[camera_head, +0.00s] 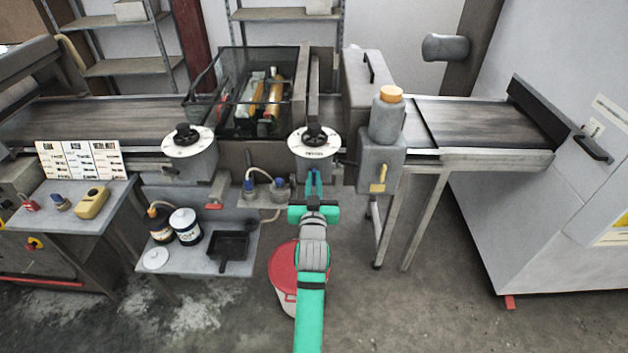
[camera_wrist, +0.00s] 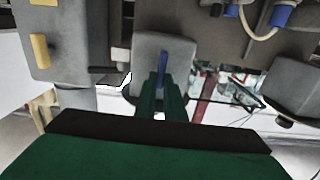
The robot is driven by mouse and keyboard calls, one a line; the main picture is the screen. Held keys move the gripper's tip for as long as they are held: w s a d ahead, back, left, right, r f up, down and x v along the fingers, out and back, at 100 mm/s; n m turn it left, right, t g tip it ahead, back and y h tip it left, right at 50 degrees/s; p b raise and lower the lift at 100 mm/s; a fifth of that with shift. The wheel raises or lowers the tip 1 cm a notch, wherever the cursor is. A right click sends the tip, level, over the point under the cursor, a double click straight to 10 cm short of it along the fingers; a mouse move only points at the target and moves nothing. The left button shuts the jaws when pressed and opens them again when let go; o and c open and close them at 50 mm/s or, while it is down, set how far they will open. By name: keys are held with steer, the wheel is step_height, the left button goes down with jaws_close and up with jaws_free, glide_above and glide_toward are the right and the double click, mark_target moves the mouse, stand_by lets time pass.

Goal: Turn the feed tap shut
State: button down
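Which part is the feed tap is not certain. A narrow blue handle (camera_wrist: 162,56) stands upright on a grey housing (camera_wrist: 178,45) in the wrist view. My gripper (camera_head: 314,174) is just below the right white dial in the head view. In the wrist view its two green fingers (camera_wrist: 161,80) are close together, with the blue handle seen between or just beyond their tips. Whether they touch it I cannot tell. Above, the white dial (camera_head: 298,142) carries a black knob (camera_head: 314,133). A yellow lever (camera_head: 378,178) hangs on the grey box to the right, also in the wrist view (camera_wrist: 40,49).
A second dial (camera_head: 188,145) is further left. A shelf (camera_head: 195,262) holds tins and a black tray (camera_head: 228,248). A red-lidded bucket (camera_head: 284,268) stands below my arm.

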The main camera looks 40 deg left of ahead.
steer(key=shift+m, duration=0.4)
steer(key=m, duration=0.5)
steer(key=d+f+m, duration=0.1)
steer(key=m, duration=1.1)
steer(key=shift+w+d+f, duration=0.15)
steer(key=shift+w+f, duration=0.15)
steer(key=shift+w, duration=0.1)
steer(key=c, duration=1.8)
jaws_free()
steer(key=shift+c, duration=0.2)
